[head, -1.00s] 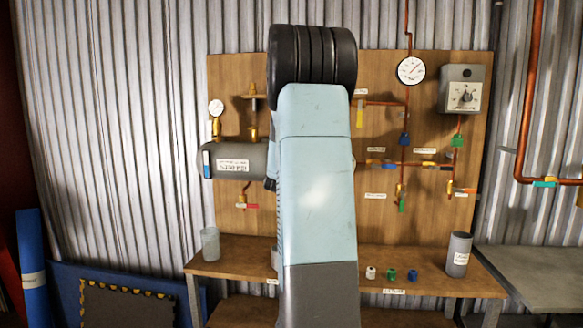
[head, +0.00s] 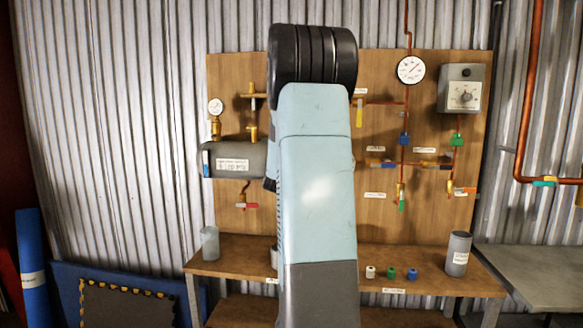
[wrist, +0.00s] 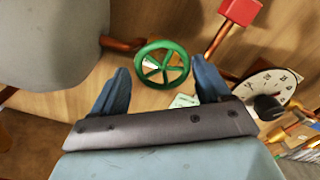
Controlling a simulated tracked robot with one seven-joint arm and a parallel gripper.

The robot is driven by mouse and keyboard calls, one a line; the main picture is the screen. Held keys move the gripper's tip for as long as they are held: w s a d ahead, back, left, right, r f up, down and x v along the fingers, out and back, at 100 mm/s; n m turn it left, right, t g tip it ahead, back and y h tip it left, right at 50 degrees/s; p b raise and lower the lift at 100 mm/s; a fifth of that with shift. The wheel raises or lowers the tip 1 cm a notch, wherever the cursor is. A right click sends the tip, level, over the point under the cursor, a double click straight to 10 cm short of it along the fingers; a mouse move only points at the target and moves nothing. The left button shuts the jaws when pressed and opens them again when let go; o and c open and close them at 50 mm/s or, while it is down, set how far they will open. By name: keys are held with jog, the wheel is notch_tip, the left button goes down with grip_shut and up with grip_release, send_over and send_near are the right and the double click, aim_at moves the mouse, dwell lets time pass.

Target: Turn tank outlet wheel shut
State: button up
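The green spoked wheel (wrist: 161,64) shows in the wrist view, straight ahead of my gripper (wrist: 160,70). My gripper's two blue-grey fingers are spread apart, one at the left and one at the right of the wheel. The wheel appears between the fingertips; I cannot tell how far beyond them it lies, and no contact is visible. A copper pipe runs from the wheel's left side to a large grey body (wrist: 50,40), seemingly the tank. In the head view the grey labelled tank (head: 235,160) is on the board; my arm hides the wheel and gripper there.
A red block on a copper stem (wrist: 240,10) stands up right of the wheel. A round dial (wrist: 266,94) is close to the right finger. The wooden board (head: 380,225) carries pipes and coloured valves; the shelf below holds a grey cup (head: 210,243) and a cylinder (head: 458,253).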

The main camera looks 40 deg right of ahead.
jog(key=shift+o, duration=1.4)
jog(key=v, duration=1.3)
jog(key=shift+s+a, duration=0.25)
jog(key=shift+a, duration=0.05)
